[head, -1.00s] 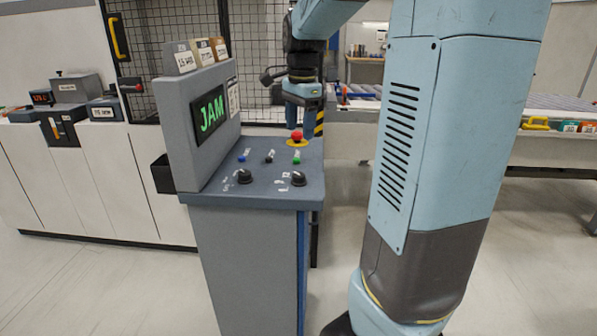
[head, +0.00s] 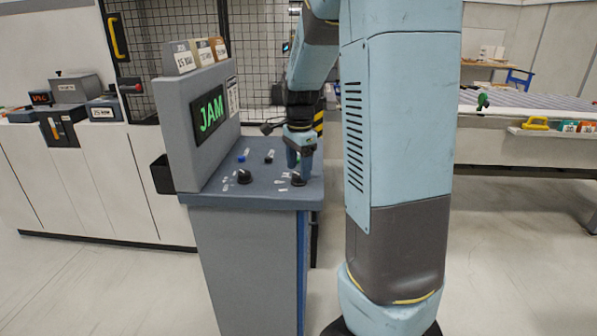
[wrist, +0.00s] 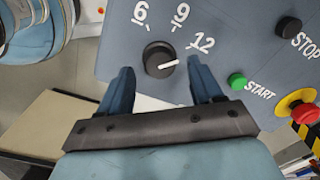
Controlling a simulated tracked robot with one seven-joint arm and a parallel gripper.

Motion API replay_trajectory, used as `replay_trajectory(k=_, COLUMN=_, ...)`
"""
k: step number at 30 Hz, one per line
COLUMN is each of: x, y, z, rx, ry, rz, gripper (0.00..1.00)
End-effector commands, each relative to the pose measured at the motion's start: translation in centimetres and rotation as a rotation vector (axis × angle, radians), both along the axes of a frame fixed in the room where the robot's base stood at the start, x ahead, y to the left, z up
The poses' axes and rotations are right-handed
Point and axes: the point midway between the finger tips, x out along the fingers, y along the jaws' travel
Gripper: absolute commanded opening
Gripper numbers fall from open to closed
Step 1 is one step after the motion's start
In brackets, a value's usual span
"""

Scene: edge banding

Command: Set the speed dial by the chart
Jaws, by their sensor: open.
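The control console (head: 262,193) carries two black dials on its sloped top. The right dial (head: 299,180) is right under my gripper (head: 299,166) in the head view. In the wrist view this dial (wrist: 160,60) is marked 6, 9 and 12, and its white pointer aims right and slightly up, near the 12 side. My gripper (wrist: 160,66) is open, with one finger on each side of the dial; contact cannot be told. The left dial (head: 245,177) stands apart. A white chart (head: 232,97) hangs beside the screen, its text too small to read.
The console screen (head: 209,114) reads JAM in green. Label cards (head: 202,52) stand on its top. A green START button (wrist: 238,81), a black STOP button (wrist: 289,27) and a red emergency button (wrist: 297,103) sit beside the dial. A roller table (head: 540,105) is at right.

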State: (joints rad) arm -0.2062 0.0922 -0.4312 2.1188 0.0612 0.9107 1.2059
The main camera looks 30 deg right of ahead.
Motion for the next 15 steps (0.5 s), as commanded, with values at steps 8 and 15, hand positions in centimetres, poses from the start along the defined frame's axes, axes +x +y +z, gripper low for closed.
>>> replay_trajectory(k=8, x=0.1, y=0.0, z=-1.9, rx=0.0, ry=0.0, rz=0.0, gripper=0.65)
replay_trajectory(k=15, x=0.1, y=0.0, z=-2.0, rx=0.0, ry=0.0, rz=0.0, gripper=0.65)
